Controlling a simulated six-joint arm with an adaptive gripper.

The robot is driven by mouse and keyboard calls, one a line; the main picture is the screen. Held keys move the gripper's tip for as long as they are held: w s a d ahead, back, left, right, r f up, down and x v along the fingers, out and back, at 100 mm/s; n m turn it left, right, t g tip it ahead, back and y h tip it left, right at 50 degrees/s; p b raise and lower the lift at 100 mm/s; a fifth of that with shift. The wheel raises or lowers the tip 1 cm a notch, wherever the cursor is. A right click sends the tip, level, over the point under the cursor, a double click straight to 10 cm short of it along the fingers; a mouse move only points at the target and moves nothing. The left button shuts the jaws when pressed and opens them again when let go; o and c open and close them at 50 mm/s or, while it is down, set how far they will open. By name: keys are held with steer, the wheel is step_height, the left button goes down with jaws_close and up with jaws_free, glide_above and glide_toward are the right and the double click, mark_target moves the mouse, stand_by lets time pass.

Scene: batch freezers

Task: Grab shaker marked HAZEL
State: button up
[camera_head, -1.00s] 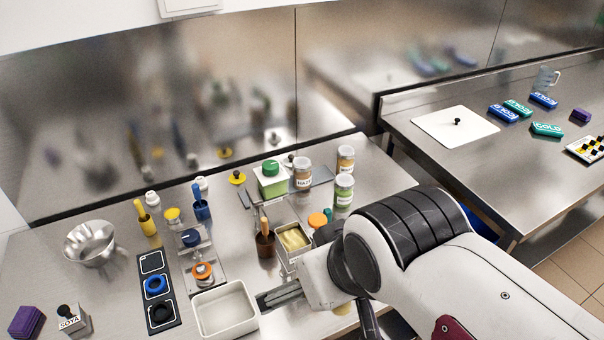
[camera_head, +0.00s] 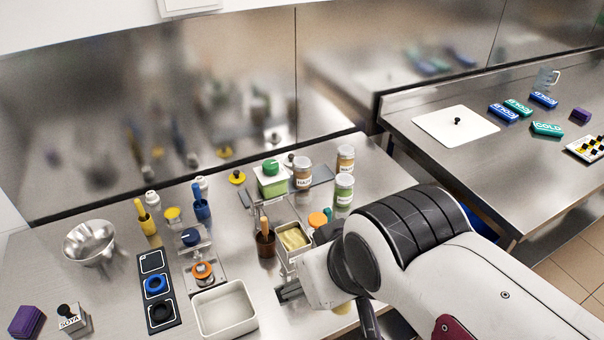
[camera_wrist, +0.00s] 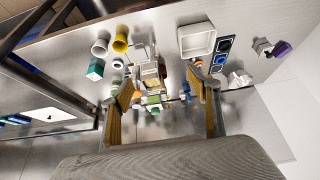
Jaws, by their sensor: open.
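Three shakers with pale lids stand at the back of the near counter. The brown one at left, the HAZEL shaker (camera_head: 303,174), has a white label whose small letters seem to begin with HAZ. Another brown shaker (camera_head: 346,157) is to its right, and a green shaker (camera_head: 344,190) stands in front of that one. I cannot single out the HAZEL shaker there.
A white tub (camera_head: 224,309) is left of my gripper. A green-topped box (camera_head: 271,180) is beside the HAZEL shaker. Counter right of the shakers is clear.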

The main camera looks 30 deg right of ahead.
steer(key=shift+w, duration=0.15)
steer(key=w+d+m+t, duration=0.1)
steer(key=w+d, duration=0.3)
steer(key=w, duration=0.7)
steer(key=m+t+h, duration=0.2)
steer(key=t+h, duration=0.1)
steer(key=t, duration=0.2)
glide_toward(304, 167)
steer(key=w+d+f, duration=0.2)
steer(key=w, duration=0.1)
steer(key=shift+f, duration=0.25)
steer(key=shift+w+a+f+n+t+y, duration=0.3)
steer(key=shift+w+a+n+t, duration=0.15)
steer(key=shift+w, duration=0.2)
steer(key=shift+x, duration=1.25)
